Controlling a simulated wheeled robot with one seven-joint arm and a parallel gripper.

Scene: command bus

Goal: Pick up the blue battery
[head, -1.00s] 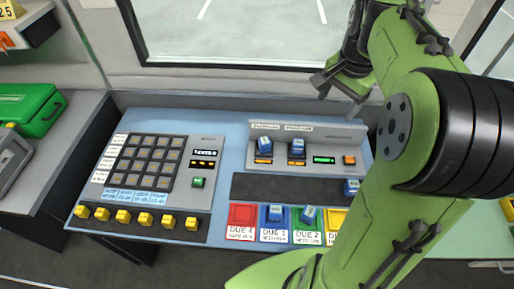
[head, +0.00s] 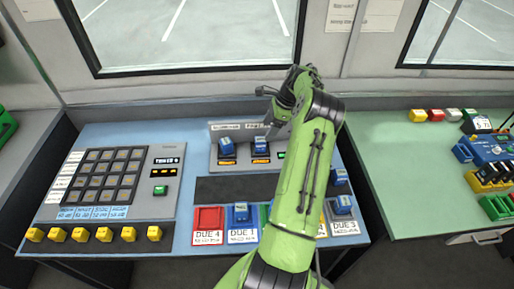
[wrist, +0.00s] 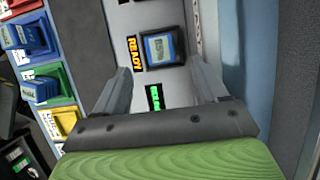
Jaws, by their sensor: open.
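Several blue batteries show in the head view. Two stand in the grey charger at the back, the left one (head: 227,146) and the right one (head: 260,146). Others sit on the DUE 1 pad (head: 240,212), the DUE 3 pad (head: 343,204) and the dark strip's right end (head: 340,177). In the wrist view, a charger battery (wrist: 162,48) sits beside an amber READY sign (wrist: 135,52). My gripper (wrist: 160,80) is open and empty, with its fingers on either side of the line to that battery; contact is not visible. My arm hides part of the charger and pads in the head view.
A keypad panel (head: 107,178) and a row of yellow knobs (head: 80,235) fill the console's left side. A green table (head: 420,200) at right holds a blue device (head: 485,150) and colored blocks. A wall and window frame stand behind the charger.

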